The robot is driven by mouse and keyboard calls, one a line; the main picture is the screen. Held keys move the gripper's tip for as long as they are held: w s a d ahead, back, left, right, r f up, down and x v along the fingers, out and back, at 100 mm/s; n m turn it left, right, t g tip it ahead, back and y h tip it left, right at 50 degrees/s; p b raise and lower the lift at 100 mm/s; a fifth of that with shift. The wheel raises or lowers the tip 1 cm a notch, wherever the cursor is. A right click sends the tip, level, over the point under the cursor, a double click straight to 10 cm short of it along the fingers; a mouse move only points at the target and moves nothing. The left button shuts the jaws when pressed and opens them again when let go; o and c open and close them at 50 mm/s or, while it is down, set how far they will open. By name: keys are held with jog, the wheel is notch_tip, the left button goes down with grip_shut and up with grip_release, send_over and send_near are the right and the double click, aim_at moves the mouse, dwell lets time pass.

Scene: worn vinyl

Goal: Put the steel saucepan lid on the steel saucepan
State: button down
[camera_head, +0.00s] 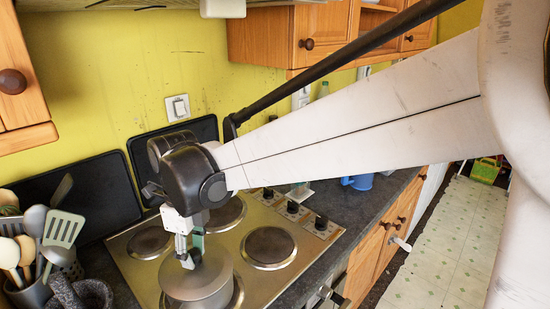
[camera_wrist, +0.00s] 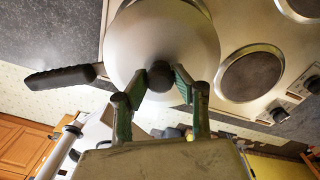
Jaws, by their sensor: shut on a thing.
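The steel saucepan lid (camera_wrist: 135,45) is a round grey disc with a dark knob (camera_wrist: 160,72). My gripper (camera_wrist: 160,80) has its green-lined fingers shut on the knob; it also shows in the head view (camera_head: 188,262). The lid (camera_head: 212,270) is level over the steel saucepan (camera_head: 205,300), at the front of the hob. I cannot tell whether the lid rests on the rim or hangs just above it. The saucepan's black handle (camera_wrist: 60,80) sticks out left in the wrist view. The lid hides most of the pan there.
The hob (camera_head: 240,282) has bare burners behind and to the right (camera_head: 268,247), with knobs along its right side. A utensil pot (camera_head: 30,290) and a stone mortar (camera_head: 90,292) stand at the left. A blue jug (camera_head: 358,182) stands farther along the counter.

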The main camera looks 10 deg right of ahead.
jog(key=shift+f, duration=0.1)
jog(key=c, duration=1.3)
grip_release()
jog(key=shift+r+p, duration=2.4)
jog(key=shift+r, duration=1.6)
jog(key=shift+w+r, duration=0.1)
